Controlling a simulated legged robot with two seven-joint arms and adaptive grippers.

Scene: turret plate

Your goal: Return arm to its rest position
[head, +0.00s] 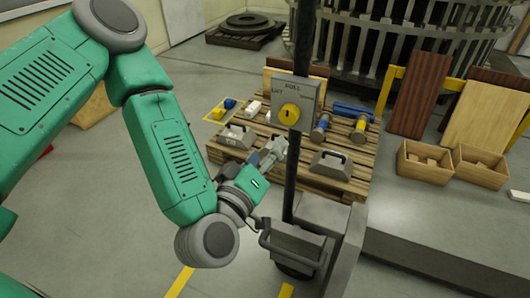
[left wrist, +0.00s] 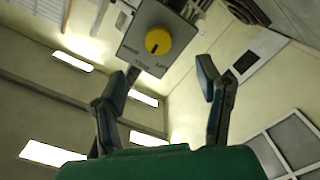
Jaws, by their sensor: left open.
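My left arm, green with grey joints, reaches in from the left of the head view. My left gripper (head: 272,152) is open and empty, beside the dark post and below a grey control box (head: 308,92). The box has a round yellow knob (head: 289,114) on its face. In the left wrist view, the two fingers of the left gripper (left wrist: 163,80) stand apart with nothing between them. The grey box (left wrist: 133,42) and its yellow knob (left wrist: 158,41) show beyond the fingertips, apart from them. My right gripper is in neither view.
A wooden pallet (head: 345,188) behind the post holds grey handled blocks (head: 331,164), cylinders and small parts. Two wooden crates (head: 481,166) stand at the right. A grey wheeled base (head: 297,245) stands at the post's foot. Open floor (head: 110,200) lies left of the pallet.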

